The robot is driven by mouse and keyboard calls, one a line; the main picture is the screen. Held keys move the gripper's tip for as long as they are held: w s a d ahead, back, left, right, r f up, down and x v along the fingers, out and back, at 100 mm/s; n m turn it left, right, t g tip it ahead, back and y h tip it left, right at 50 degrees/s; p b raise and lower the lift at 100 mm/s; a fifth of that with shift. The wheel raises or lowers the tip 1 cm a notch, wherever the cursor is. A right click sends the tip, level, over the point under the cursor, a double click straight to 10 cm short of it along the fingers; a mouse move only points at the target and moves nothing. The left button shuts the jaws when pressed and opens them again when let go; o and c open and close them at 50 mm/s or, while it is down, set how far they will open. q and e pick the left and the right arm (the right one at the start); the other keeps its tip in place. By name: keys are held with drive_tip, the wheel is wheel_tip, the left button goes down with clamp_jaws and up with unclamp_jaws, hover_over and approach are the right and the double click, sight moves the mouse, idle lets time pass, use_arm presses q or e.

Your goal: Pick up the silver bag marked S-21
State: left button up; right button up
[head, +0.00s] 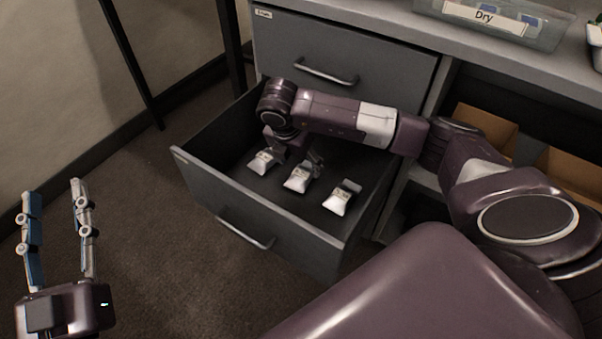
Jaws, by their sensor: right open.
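Three small silver-white bags lie in a row in the open lower drawer (335,248): a left bag (262,163), a middle bag (297,180) and a right bag (341,200). Their markings are too small to read, so I cannot tell which is S-21. My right gripper (295,162) points down into the drawer, open, with its fingers around the left and middle bags' upper ends. I cannot tell whether it touches either; my arm partly hides the drawer's back. My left gripper (54,192) is open and empty, over the floor at far left.
A closed drawer (345,50) with a handle is above the open one. A clear bin labelled "Dry" (490,18) stands on the counter. Cardboard boxes (487,128) sit on the shelf at right. The carpet left of the drawer is clear.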

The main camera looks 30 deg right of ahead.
sight(303, 171)
drive_tip(key=b+x, duration=0.1)
drive_tip(key=x, duration=0.3)
drive_tip(key=shift+s+d+f+b, duration=0.15)
drive_tip(key=shift+f+b, duration=0.15)
drive_tip(key=shift+b, duration=0.05)
drive_tip(key=shift+f, duration=0.2)
use_arm(q)
drive_tip(key=s+r+t+h, duration=0.2)
drive_tip(key=s+r+t, duration=0.3)
drive_tip(key=r, duration=0.3)
drive_tip(key=shift+s+a+r, duration=0.2)
drive_tip(key=shift+s+a, duration=0.05)
drive_tip(key=shift+s, duration=0.1)
use_arm(e)
drive_tip(key=shift+c, duration=0.4)
drive_tip(key=c, duration=1.2)
drive_tip(key=shift+o, duration=0.2)
drive_tip(key=shift+r, duration=0.1)
